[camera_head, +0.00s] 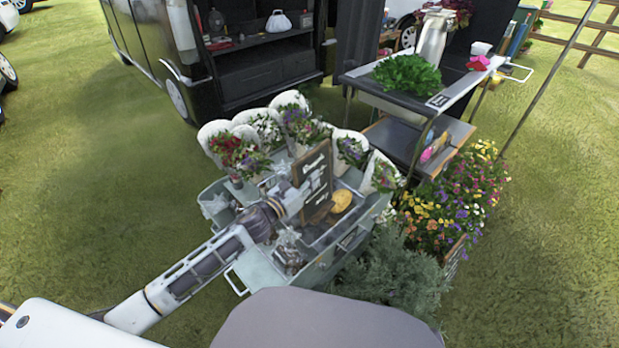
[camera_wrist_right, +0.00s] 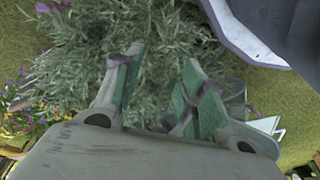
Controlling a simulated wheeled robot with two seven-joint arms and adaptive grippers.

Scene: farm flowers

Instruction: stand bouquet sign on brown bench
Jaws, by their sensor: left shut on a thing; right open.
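The bouquet sign (camera_head: 316,174), a dark board with pale writing and a thin wooden frame, stands roughly upright above the grey metal cart (camera_head: 345,262). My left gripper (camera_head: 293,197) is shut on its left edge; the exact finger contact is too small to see.
Several white-wrapped bouquets (camera_head: 240,152) stand along the cart's back. A grey-green bush (camera_head: 393,275) and colourful flowers (camera_head: 455,205) crowd the near side of the bench. Open grass lies left.

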